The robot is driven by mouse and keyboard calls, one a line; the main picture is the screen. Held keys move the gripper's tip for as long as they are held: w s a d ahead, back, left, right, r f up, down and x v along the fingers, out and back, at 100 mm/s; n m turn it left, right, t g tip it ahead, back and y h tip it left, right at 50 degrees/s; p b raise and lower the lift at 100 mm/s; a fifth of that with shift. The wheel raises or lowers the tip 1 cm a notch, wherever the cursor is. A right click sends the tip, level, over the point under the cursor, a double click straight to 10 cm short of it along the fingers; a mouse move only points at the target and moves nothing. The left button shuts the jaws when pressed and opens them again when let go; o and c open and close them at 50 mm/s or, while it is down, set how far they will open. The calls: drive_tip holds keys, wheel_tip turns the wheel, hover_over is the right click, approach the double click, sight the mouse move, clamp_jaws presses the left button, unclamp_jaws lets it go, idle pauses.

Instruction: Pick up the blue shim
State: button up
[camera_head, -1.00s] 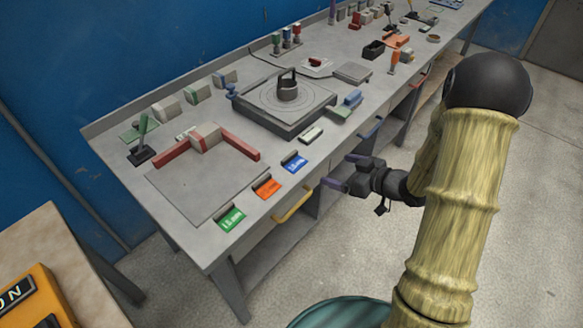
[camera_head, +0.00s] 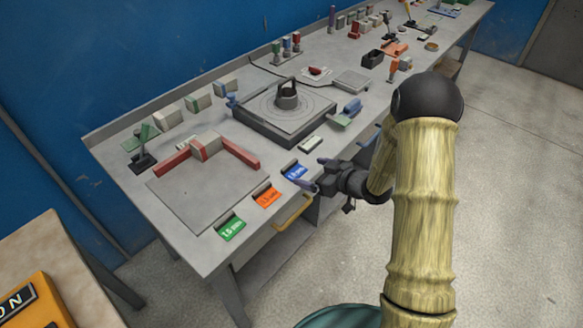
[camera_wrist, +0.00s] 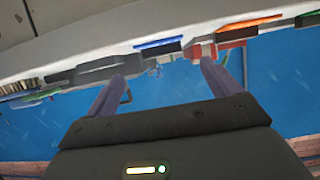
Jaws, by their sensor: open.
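The blue shim (camera_head: 295,171) is a small flat blue piece with a dark raised edge and pale lettering. It lies near the front edge of the grey bench, right of the orange shim (camera_head: 267,196) and the green shim (camera_head: 231,228). My gripper (camera_head: 314,174) is at the bench's front edge, just right of the blue shim. It is open and empty. In the wrist view the blue shim (camera_wrist: 160,43) shows beyond and between the spread purple fingers (camera_wrist: 160,84), with the orange shim (camera_wrist: 250,23) to its right.
A red L-shaped fence (camera_head: 238,154) on a plate stands behind the shims. A dark square turntable (camera_head: 285,120) lies further back. A small pale block (camera_head: 310,144) sits behind the blue shim. A yellow drawer handle (camera_head: 293,212) juts out below the bench edge.

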sight(291, 166)
drive_tip(key=shift+x, duration=1.3)
drive_tip(key=shift+p+x, duration=0.75)
drive_tip(key=shift+x, duration=1.85)
drive_tip(key=shift+s+a+r, duration=0.1)
drive_tip(key=shift+r, duration=0.1)
drive_tip(key=c, duration=1.1)
